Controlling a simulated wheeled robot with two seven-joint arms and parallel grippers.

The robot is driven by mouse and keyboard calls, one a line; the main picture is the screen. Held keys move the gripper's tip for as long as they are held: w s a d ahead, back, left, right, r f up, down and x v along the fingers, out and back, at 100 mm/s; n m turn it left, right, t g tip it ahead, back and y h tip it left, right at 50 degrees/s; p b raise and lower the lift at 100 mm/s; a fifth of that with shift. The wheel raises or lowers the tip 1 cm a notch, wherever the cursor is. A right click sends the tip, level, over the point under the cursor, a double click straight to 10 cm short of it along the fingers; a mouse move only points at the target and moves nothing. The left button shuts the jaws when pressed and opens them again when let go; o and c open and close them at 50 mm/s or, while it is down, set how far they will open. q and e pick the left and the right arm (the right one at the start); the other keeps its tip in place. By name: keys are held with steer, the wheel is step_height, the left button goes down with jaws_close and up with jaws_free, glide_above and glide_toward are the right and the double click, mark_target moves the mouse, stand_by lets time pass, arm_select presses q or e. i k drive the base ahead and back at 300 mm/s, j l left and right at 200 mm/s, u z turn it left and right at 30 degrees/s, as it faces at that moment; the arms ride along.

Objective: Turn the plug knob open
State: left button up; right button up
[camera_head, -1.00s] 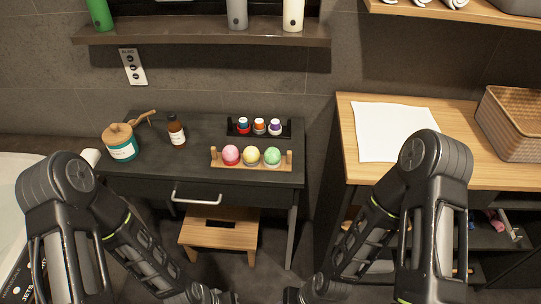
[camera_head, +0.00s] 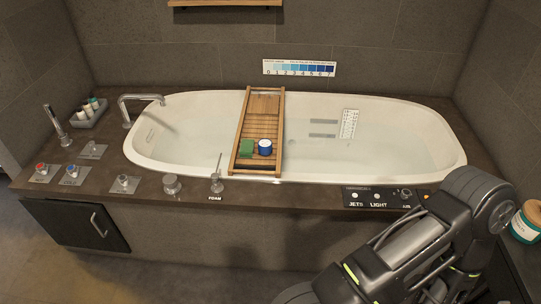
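A round silver knob (camera_head: 171,184) stands on the dark front ledge of the white bathtub (camera_head: 455,152), between a square-plated control and a lever marked FOAM. It carries no label that I can read, so I cannot tell for certain that it is the plug knob. No gripper is near it. One of my arms comes in from the lower right, with its gripper out of view. My other arm and its gripper are out of view.
Red and blue taps (camera_head: 41,170) sit left of the knob. The lever marked FOAM (camera_head: 216,182) is on its right. A JETS and LIGHT panel (camera_head: 379,197) lies further right. A wooden tray (camera_head: 245,124) spans the tub. A cabinet door (camera_head: 80,225) is below the ledge.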

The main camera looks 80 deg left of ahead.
mark_target(123, 180)
steer(key=u, duration=3.9)
steer(key=i+j, duration=0.35)
steer(key=i, duration=0.2)
steer(key=i+j, duration=0.35)
steer(key=i, duration=0.25)
steer(key=z, duration=1.35)
steer(key=i, duration=0.5)
